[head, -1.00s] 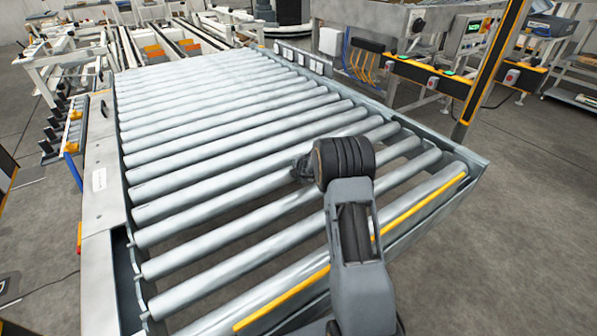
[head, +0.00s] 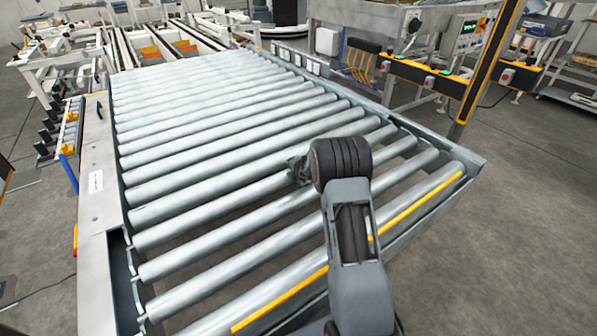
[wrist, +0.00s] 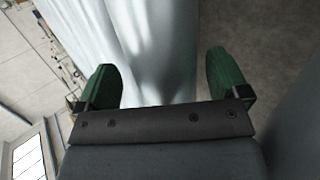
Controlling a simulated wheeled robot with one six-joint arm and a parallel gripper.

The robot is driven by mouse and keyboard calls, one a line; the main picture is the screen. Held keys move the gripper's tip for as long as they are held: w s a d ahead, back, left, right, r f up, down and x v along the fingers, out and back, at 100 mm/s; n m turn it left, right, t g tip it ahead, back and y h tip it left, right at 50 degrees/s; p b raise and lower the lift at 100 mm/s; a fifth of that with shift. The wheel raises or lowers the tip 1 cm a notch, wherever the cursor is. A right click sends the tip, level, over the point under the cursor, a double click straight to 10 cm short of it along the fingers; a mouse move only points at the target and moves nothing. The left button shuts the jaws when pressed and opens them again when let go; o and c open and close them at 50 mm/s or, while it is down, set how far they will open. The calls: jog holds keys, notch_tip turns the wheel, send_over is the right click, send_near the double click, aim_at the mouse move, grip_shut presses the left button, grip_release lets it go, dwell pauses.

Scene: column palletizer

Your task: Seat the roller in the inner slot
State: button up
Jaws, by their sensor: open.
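Long grey metal rollers lie side by side across a conveyor bed. My gripper (head: 300,170) is over the near right part of the bed, partly hidden behind my dark wrist in the head view. In the wrist view, its two green fingers (wrist: 163,72) are apart. A pale roller (wrist: 150,45) runs lengthwise between and beyond them; I cannot tell whether they touch it or how far below it is. I cannot tell which roller is the task's roller. Slotted roller ends show along the left side rail (head: 97,205), but I cannot make out which is the inner slot.
A yellow strip (head: 420,207) runs along the near edge of the bed. A control cabinet (head: 463,30) and a yellow-black post (head: 490,62) stand at the back right. White frames (head: 40,75) stand at the back left. The floor at the right (head: 530,200) is clear.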

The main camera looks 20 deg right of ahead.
jog(key=p+v, duration=0.3)
jog(key=v, duration=1)
jog(key=shift+s+r, duration=0.15)
jog(key=shift+r, duration=0.25)
jog(key=s+a+r+n+y+p, duration=0.25)
jog(key=a+r+n+p, duration=0.25)
jog(key=r+n, duration=0.4)
jog(key=s+a+r+n+y+p, duration=0.1)
jog(key=s+a+r+n+p, duration=0.2)
jog(key=a+r+n+p, duration=0.45)
jog(key=s+a+r+n+g+y+p, duration=0.1)
jog(key=s+a+r+n+g+p, duration=0.1)
jog(key=s+r+n, duration=0.55)
jog(key=s+a+r+n+g+p, duration=0.1)
jog(key=s+a+r+n+p, duration=0.3)
jog(key=n, duration=0.6)
jog(key=s+d+r+n+g+h+p, duration=0.2)
jog(key=s+d+r+n+h+p, duration=0.2)
jog(key=n, duration=1.4)
jog(key=s+r+p, duration=0.2)
jog(key=s+r, duration=0.2)
jog(key=s, duration=0.2)
jog(key=shift+d+r+n+g, duration=0.2)
jog(key=shift+d+n+g, duration=0.1)
jog(key=shift+d, duration=0.1)
